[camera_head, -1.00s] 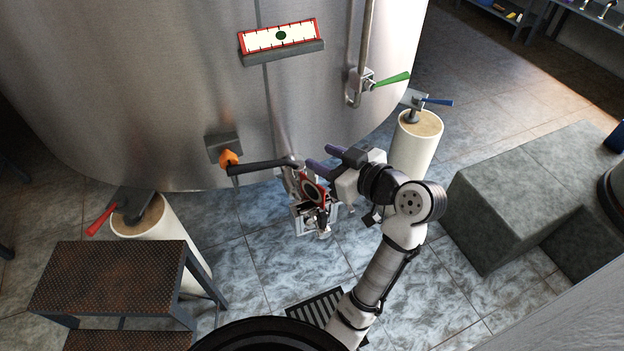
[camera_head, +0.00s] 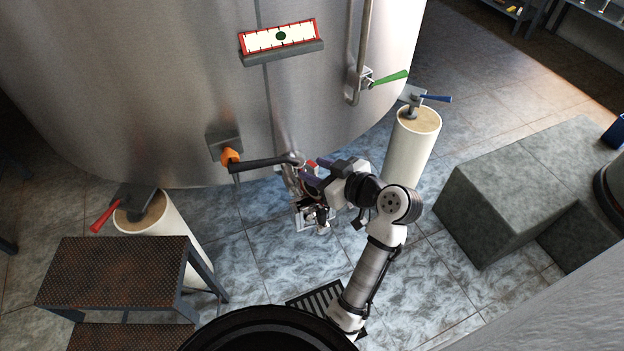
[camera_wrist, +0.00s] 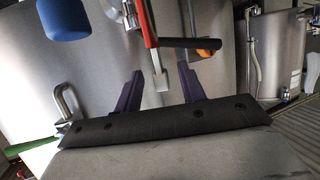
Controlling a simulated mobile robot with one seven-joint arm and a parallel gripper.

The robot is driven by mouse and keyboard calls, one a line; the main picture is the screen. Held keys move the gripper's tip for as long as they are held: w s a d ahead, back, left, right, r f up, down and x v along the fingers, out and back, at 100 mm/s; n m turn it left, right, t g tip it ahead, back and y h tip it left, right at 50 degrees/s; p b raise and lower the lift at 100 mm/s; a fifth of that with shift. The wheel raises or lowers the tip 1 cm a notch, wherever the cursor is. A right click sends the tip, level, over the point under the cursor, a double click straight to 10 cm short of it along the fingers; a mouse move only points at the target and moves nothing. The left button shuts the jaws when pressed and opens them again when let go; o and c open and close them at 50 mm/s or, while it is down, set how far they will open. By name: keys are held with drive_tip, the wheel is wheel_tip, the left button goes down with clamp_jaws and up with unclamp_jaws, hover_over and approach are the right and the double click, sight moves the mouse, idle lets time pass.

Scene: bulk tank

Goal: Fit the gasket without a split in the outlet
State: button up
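The outlet (camera_head: 292,172) is a metal fitting low on the tank front, below a black-handled lever. Its open end is partly hidden behind my gripper (camera_head: 310,172) in the head view. A red edge (camera_wrist: 147,24) and a grey metal piece (camera_wrist: 160,81) show between and above my fingers in the wrist view. I cannot make out a separate gasket or any split. My gripper, with its two purple fingers, also shows in the wrist view (camera_wrist: 160,70). The fingers are apart, with no contact visible.
The black lever (camera_head: 265,163) and orange knob (camera_head: 230,157) are close left of my gripper. A green-handled valve (camera_head: 386,79) is above right. White posts carry red (camera_head: 103,216) and blue (camera_head: 437,99) handles. A step (camera_head: 112,273) stands left, a grey block (camera_head: 505,206) right.

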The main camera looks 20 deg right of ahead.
sight(306, 166)
drive_tip(key=shift+p+x, duration=0.3)
drive_tip(key=shift+x, duration=1.5)
drive_tip(key=shift+a+r, duration=0.1)
clamp_jaws()
drive_tip(key=shift+r, duration=0.1)
